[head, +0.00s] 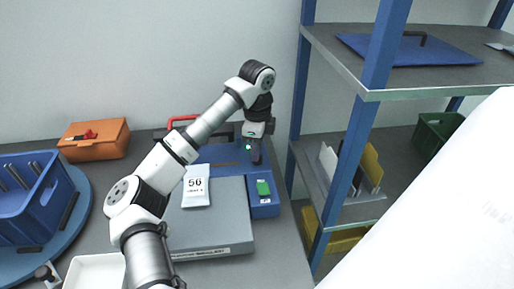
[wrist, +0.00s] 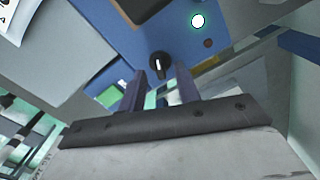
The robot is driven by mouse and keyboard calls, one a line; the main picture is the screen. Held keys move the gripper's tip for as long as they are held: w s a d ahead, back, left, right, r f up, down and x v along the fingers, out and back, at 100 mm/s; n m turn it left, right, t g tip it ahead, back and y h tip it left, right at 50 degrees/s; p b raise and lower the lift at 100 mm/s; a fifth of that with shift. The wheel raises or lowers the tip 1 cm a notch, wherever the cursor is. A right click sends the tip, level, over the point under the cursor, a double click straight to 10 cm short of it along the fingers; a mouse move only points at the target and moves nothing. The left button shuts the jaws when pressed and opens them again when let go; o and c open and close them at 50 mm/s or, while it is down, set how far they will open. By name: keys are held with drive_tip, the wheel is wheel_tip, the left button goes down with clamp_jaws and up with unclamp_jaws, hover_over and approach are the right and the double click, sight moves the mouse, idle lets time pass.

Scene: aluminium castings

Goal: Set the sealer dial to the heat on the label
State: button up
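The blue sealer (head: 222,155) stands at the back of the bench, partly hidden by my arm. Its black dial (wrist: 159,65) with a white pointer mark shows in the wrist view; the mark runs roughly up and down the picture. No scale numbers are readable. A white pouch with a label (head: 196,185) lies left of the sealer's front; its large print looks like "56", with smaller unreadable print below. My gripper (wrist: 160,70) is open, its two fingers apart, with the dial showing between and just beyond the tips. I cannot tell whether they touch it. The head view hides the dial.
A lit lamp (wrist: 198,21) glows on the blue panel near the dial. A green switch (head: 263,188) sits on the blue block at right. A grey flat case (head: 212,225) lies in front. An orange box (head: 95,140) and blue crate (head: 25,200) stand left; a shelf post (head: 302,90) rises right.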

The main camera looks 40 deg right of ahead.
drive_tip(key=shift+f, duration=0.8)
drive_tip(key=shift+c, duration=0.4)
clamp_jaws()
